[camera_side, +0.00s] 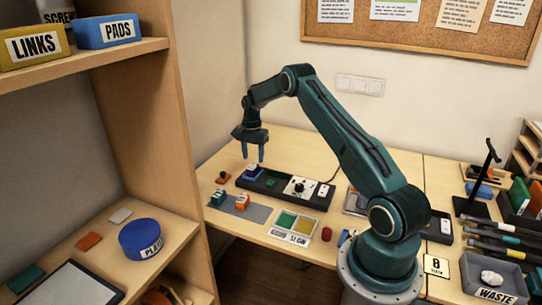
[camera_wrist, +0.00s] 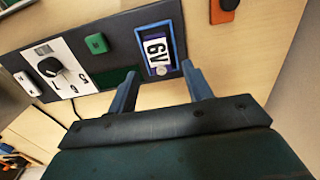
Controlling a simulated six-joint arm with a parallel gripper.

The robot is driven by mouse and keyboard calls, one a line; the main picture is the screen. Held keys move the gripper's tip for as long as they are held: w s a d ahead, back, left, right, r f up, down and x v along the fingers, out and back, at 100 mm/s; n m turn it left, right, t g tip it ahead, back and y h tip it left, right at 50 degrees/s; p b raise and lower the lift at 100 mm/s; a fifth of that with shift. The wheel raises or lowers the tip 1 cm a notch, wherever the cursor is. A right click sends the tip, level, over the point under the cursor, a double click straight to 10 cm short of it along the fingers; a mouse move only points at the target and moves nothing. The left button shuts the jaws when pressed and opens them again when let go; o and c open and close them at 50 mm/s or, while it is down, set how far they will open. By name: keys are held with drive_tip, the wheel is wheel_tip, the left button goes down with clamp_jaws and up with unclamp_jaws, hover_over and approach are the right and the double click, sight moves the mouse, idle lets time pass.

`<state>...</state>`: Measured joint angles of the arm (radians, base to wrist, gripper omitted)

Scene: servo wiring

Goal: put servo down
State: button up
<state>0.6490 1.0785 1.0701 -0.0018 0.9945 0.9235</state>
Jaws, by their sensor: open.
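A blue servo-like block (camera_side: 251,171) sits at the left end of a long black panel (camera_side: 315,204). A teal block (camera_side: 218,197) and an orange block (camera_side: 242,201) stand on a grey mat (camera_side: 261,214).
The panel also bears a green block (camera_side: 271,182) and a white plate with a black knob (camera_side: 299,187). A green and yellow tray (camera_side: 294,226) lies in front. A small orange piece (camera_side: 222,178) lies left of the panel. A wooden shelf (camera_side: 172,130) stands at left.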

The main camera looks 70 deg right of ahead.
sight(253, 165)
wheel_tip(253, 165, up, 8)
drive_tip(key=shift+f, duration=0.2)
idle(0.3)
idle(0.4)
drive_tip(key=s+a+r+n+t, duration=0.1)
drive_tip(key=s+a+r+n, duration=0.2)
drive_tip(key=a+r, duration=0.45)
drive_tip(key=s+a+r+n+t+h, duration=0.1)
drive_tip(key=s+a+r+n, duration=0.15)
drive_tip(key=a+r, duration=0.5)
drive_tip(key=s+a+r+n+t, duration=0.1)
drive_tip(key=s+a+r+n, duration=0.2)
drive_tip(key=a+r, duration=0.45)
drive_tip(key=s+a+f+n+t, duration=0.1)
drive_tip(key=s+a+n, duration=0.3)
drive_tip(key=s+a, duration=0.3)
drive_tip(key=s+a+n+t+y, duration=0.1)
drive_tip(key=s+a+n, duration=0.4)
drive_tip(key=s, duration=1)
drive_tip(key=a, duration=0.2)
drive_tip(key=shift+s+a+f+t, duration=0.3)
drive_tip(key=shift+s+f, duration=0.05)
